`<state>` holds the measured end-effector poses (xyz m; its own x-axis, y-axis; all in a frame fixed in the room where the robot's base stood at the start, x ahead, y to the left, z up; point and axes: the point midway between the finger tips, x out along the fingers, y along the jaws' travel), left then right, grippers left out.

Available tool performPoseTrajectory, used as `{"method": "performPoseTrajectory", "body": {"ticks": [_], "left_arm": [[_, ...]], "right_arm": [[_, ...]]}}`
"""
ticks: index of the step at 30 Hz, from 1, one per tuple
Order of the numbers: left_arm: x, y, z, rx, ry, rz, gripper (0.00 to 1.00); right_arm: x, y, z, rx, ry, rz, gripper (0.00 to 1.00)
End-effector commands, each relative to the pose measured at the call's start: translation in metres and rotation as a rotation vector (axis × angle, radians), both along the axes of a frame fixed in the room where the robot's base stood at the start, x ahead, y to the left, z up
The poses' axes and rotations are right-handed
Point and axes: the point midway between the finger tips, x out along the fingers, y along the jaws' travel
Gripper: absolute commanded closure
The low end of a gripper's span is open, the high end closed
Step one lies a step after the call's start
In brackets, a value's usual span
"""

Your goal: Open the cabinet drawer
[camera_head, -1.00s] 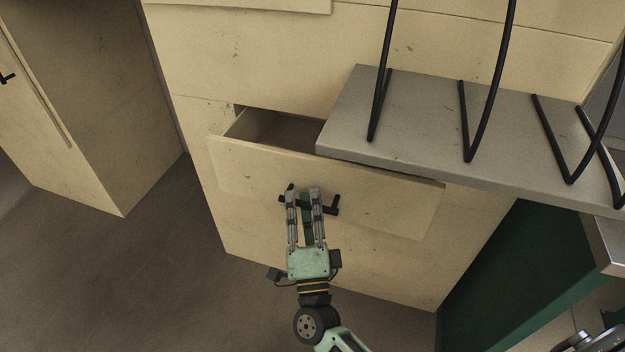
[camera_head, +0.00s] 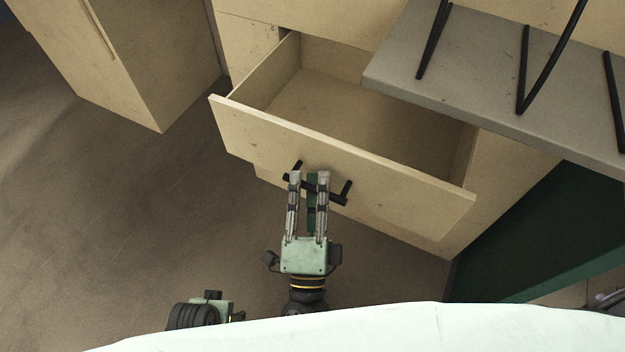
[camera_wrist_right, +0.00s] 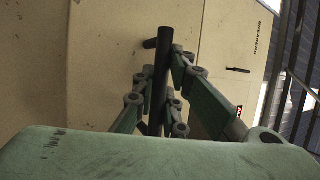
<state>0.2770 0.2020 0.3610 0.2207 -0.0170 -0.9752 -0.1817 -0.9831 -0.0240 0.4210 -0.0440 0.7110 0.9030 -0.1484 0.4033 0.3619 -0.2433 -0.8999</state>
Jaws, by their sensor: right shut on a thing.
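The cabinet drawer (camera_head: 340,160) is pulled well out of the pale cabinet (camera_head: 500,185), and its bare inside shows in the head view. Its black handle (camera_head: 342,196) sits on the drawer front. My right gripper (camera_head: 309,178) is at the handle, with its fingers shut around the bar. In the right wrist view the black handle bar (camera_wrist_right: 161,80) runs between the two fingers of my right gripper (camera_wrist_right: 160,95). Part of a green gripper (camera_head: 215,306) shows at the bottom left of the head view; its fingers are hidden.
A grey shelf (camera_head: 430,65) with black wire loops juts over the right part of the drawer. Another pale cabinet (camera_head: 130,75) stands at the left. Open brown floor (camera_head: 130,210) lies to the left. A green panel (camera_head: 530,245) is at the right.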

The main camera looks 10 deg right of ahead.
Motion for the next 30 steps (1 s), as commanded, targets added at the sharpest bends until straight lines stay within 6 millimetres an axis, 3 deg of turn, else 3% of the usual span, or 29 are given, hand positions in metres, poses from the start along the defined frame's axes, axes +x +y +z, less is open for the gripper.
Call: {"method": "performPoseTrajectory", "body": {"ticks": [2, 3, 9, 20, 23, 30], "left_arm": [[0.000, 0.000, 0.000, 0.000, 0.000, 0.000, 0.41], [0.000, 0.000, 0.000, 0.000, 0.000, 0.000, 0.41], [0.000, 0.000, 0.000, 0.000, 0.000, 0.000, 0.41], [0.001, -0.001, 0.001, -0.002, -0.004, 0.001, 0.41], [0.001, -0.001, 0.001, -0.002, -0.003, 0.001, 0.41], [0.000, 0.000, 0.000, -0.002, -0.002, 0.001, 0.41]], "right_arm": [[0.000, 0.000, -0.004, -0.006, 0.009, 0.000, 1.00], [0.000, 0.000, -0.004, -0.006, 0.009, 0.000, 0.88], [0.000, 0.000, -0.003, -0.003, 0.006, -0.001, 0.71], [-0.002, 0.000, -0.003, -0.001, 0.003, 0.000, 0.70], [-0.011, 0.002, -0.007, -0.002, 0.005, 0.000, 0.70], [-0.056, 0.009, -0.028, -0.003, 0.008, 0.001, 0.70]]}}
